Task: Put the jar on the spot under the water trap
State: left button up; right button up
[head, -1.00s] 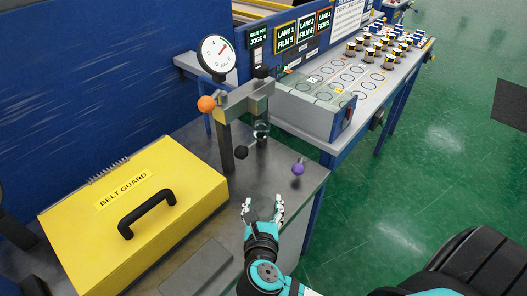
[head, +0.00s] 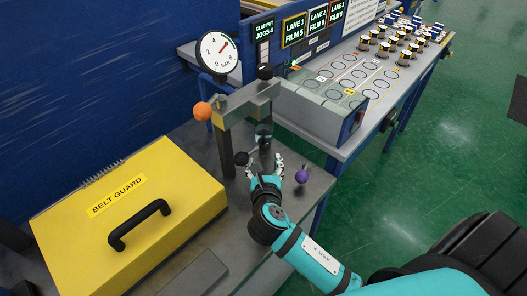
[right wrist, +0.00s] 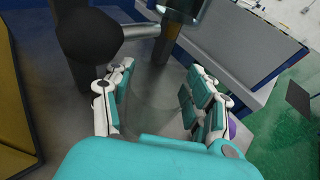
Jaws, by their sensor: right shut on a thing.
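The water trap (head: 264,134) is a clear bowl hanging under the grey metal bracket on the workbench; its lower end shows at the top of the right wrist view (right wrist: 181,10). My right gripper (head: 265,166) is just in front of and below the trap. In the right wrist view its fingers (right wrist: 158,98) are shut on a see-through jar (right wrist: 155,105), whose outline is very faint. The jar can hardly be made out in the head view. The spot under the trap cannot be made out. My left gripper is out of view.
A black ball knob (head: 241,159) on a rod is close left of the gripper. A purple ball (head: 302,177) is close right. A dark post (head: 226,150) carries the bracket with gauge (head: 218,53) and orange ball (head: 202,112). A yellow belt guard (head: 130,205) fills the left.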

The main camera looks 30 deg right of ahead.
aim_at(264, 160)
jog(key=w, duration=0.1)
jog(key=w+d, duration=0.1)
jog(key=w, duration=0.1)
jog(key=w+d, duration=0.1)
jog(key=w, duration=0.1)
jog(key=shift+d+r+p, duration=0.2)
jog(key=shift+p, duration=0.2)
notch_tip(264, 160, down, 2)
jog(key=shift+s+r, duration=0.1)
jog(key=shift+s, duration=0.05)
jog(key=o, duration=1.2)
